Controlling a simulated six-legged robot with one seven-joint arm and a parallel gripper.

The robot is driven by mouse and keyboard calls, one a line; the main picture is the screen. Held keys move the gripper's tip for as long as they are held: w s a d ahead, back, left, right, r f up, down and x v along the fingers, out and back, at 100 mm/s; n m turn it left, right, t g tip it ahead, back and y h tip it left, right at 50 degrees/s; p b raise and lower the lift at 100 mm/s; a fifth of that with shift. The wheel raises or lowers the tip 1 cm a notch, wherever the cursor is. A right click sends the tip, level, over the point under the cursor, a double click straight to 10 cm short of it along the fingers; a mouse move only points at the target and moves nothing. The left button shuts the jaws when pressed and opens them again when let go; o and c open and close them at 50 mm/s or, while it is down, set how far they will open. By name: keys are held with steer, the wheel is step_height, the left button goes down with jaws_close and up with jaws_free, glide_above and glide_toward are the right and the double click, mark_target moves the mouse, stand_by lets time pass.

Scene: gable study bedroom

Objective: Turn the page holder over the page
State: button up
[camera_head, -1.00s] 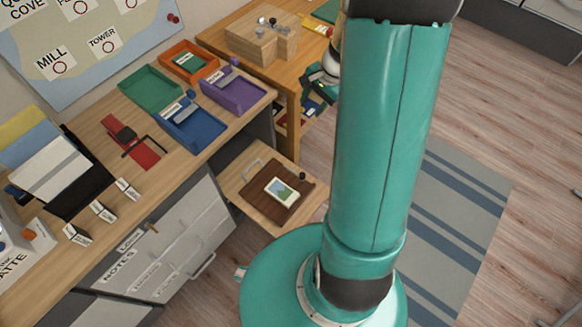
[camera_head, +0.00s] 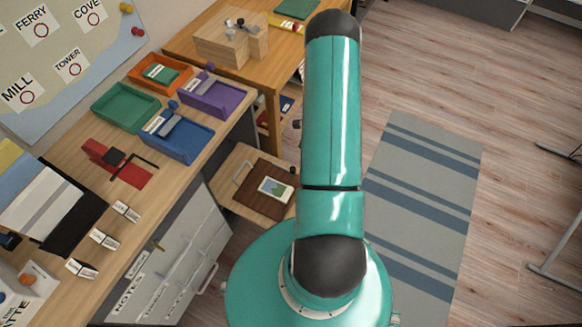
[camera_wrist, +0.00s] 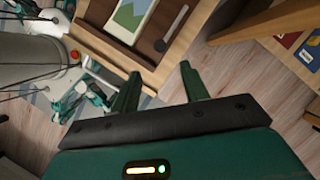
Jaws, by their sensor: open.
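The page (camera_head: 276,188), a small sheet with a green and blue picture, lies on a dark brown board (camera_head: 252,199) on a pulled-out wooden shelf. The page (camera_wrist: 132,18) and board (camera_wrist: 108,45) also show at the top of the wrist view. The knob also shows in the head view (camera_head: 293,170). My gripper (camera_wrist: 160,84) is open and empty, with its fingers pointing toward the board's edge near the knob. My arm hides it in the head view.
The desk holds green (camera_head: 124,106), orange (camera_head: 160,72), blue (camera_head: 180,137) and purple (camera_head: 214,97) trays. A table with books (camera_wrist: 285,45) stands right in the wrist view. Open floor and a striped rug (camera_head: 425,190) lie right.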

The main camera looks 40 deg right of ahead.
mark_target(293, 169)
steer(key=x, duration=1.1)
steer(key=shift+f, duration=0.15)
jaws_close()
